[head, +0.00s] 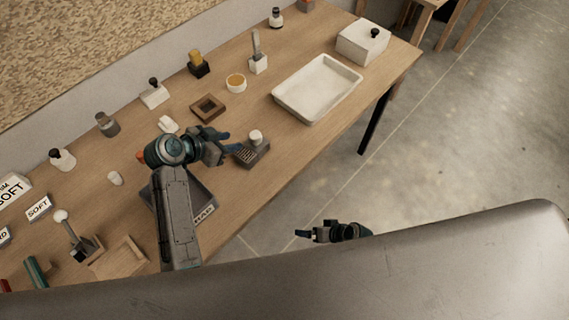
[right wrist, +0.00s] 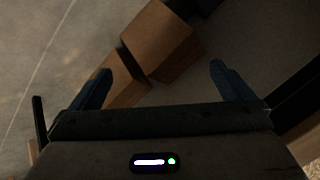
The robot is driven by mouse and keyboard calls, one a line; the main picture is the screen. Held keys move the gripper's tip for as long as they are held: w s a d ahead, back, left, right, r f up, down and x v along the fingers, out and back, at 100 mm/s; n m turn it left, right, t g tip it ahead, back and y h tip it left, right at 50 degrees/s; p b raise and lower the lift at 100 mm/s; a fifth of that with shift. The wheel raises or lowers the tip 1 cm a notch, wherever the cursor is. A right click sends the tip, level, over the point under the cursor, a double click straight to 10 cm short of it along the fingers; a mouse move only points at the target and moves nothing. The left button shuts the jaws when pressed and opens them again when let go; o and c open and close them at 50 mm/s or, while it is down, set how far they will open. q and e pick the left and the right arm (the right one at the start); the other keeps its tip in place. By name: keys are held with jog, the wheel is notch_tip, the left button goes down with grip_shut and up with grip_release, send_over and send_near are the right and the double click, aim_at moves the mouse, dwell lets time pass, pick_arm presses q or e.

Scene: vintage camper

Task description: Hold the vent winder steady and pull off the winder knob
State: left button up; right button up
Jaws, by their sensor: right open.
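What looks like the vent winder is a small grey-brown slotted block (head: 258,155) near the table's front edge in the head view. A pale round knob (head: 255,137) sits on its top. My left gripper (head: 233,141) is open just left of the block, its fingers pointing at it. The lower finger overlaps the block's left corner in the picture; I cannot tell if it touches. My right gripper (head: 303,233) hangs over the floor in front of the table, away from the block. In the right wrist view its fingers (right wrist: 160,85) are spread, with nothing between them.
A white tray (head: 317,88) and a white box with a black knob (head: 363,42) stand to the right. A dark tray (head: 203,211) lies partly under my left arm.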

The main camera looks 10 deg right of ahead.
jog(key=w+a+r+n+t+y, duration=0.1)
jog(key=w+a+r+n+y, duration=0.2)
jog(key=r, duration=0.9)
jog(key=w+a+r+n+t+y, duration=0.1)
jog(key=w+a+r+y, duration=0.3)
jog(key=r, duration=0.8)
jog(key=n+t+h, duration=0.3)
jog(key=n, duration=0.2)
send_near(260, 156)
jog(key=shift+s+a+r, duration=0.1)
jog(key=shift+s+r, duration=0.3)
jog(key=shift+s, duration=0.1)
jog(key=shift+w+a+h, duration=0.15)
jog(key=shift+w+h, duration=0.15)
jog(key=shift+w, duration=0.2)
pick_arm(q)
jog(key=shift+s, duration=0.2)
pick_arm(e)
jog(key=x, duration=1)
jog(key=shift+f, duration=0.15)
